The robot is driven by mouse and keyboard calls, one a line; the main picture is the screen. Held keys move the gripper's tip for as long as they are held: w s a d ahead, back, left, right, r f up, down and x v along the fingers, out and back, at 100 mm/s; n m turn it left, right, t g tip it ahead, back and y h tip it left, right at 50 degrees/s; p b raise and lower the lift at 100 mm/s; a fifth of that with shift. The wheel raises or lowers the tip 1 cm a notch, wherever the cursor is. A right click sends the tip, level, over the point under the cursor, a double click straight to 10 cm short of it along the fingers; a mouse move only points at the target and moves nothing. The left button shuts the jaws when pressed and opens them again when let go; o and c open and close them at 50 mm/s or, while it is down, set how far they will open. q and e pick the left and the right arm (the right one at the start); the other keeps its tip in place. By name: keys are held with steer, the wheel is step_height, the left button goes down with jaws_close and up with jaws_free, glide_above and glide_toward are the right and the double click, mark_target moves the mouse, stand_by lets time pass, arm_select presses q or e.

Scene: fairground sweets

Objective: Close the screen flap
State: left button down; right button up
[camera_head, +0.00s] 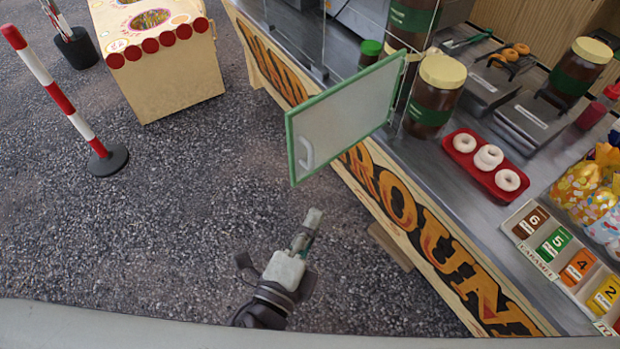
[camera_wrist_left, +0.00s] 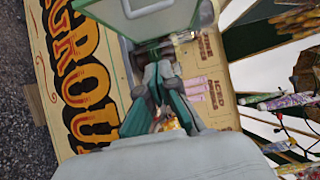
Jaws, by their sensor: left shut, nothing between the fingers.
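The screen flap (camera_head: 345,115) is a pale see-through panel in a green frame. In the head view it stands swung out from the stall counter over the gravel side, its hinge edge at a post by the jars. A white handle (camera_head: 307,154) sits near its free left edge. My left gripper (camera_head: 312,220) is shut and empty, below the handle in the picture and apart from the flap. In the left wrist view the flap (camera_wrist_left: 145,18) shows at the top, with its handle, beyond the gripper fingers (camera_wrist_left: 163,82). My right gripper is not in view.
The stall counter (camera_head: 420,165) holds brown jars (camera_head: 434,95), a red tray (camera_head: 465,160) of white doughnuts and numbered price cards (camera_head: 553,244). A cream box (camera_head: 165,85) and a red-and-white post (camera_head: 62,100) stand at left. The gravel between is clear.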

arm_select(q)
steer(key=w+p, duration=0.4)
steer(key=w, duration=0.6)
steer(key=shift+w+p, duration=0.3)
steer(key=shift+w, duration=0.1)
steer(key=shift+a+f, duration=0.1)
